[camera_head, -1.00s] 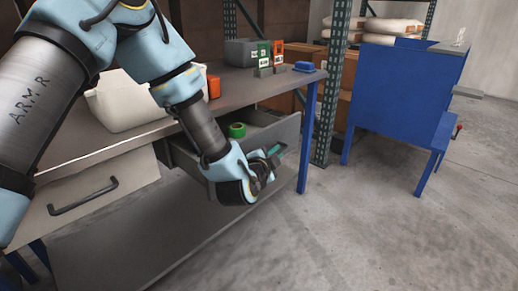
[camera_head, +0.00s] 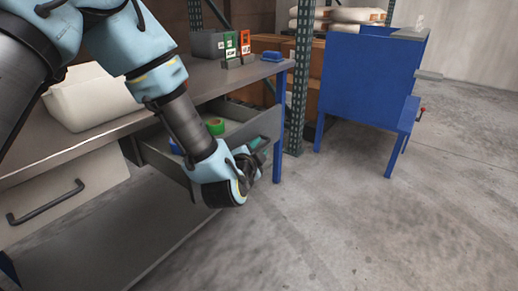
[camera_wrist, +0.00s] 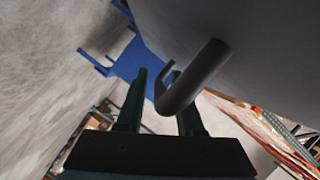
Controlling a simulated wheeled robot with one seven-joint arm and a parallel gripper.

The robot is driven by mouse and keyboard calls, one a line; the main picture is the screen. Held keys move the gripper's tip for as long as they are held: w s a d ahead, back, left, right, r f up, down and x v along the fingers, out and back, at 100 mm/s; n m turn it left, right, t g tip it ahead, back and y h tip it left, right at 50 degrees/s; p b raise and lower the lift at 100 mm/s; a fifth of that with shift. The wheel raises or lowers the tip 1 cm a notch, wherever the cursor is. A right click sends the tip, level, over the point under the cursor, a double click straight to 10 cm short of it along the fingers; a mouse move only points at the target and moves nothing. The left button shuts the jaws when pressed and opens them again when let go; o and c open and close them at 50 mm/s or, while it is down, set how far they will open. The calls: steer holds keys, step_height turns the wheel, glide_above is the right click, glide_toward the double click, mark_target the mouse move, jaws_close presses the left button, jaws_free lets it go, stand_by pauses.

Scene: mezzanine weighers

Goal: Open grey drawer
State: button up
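The grey drawer (camera_head: 269,124) under the workbench stands pulled out, its inside showing from above. My gripper (camera_head: 258,148) is at the outer face of its front panel, partly hidden by my wrist in the head view. In the wrist view, the dark bar handle (camera_wrist: 198,78) runs between the two green fingers of my gripper (camera_wrist: 158,90), which look closed around it. A green tape roll (camera_head: 216,126) and a blue item (camera_head: 175,146) lie inside the drawer.
A closed light drawer with a dark handle (camera_head: 46,203) is at the left. A white bin (camera_head: 90,99), grey boxes and a blue tray (camera_head: 272,56) are on the bench (camera_head: 215,79). A blue bench leg (camera_head: 278,140) and rack post (camera_head: 300,80) stand right of the drawer. Floor in front is clear.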

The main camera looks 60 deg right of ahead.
steer(key=shift+o, duration=0.4)
steer(key=shift+a, duration=0.1)
steer(key=v, duration=1)
steer(key=shift+s+a, duration=0.15)
steer(key=shift+a, duration=0.15)
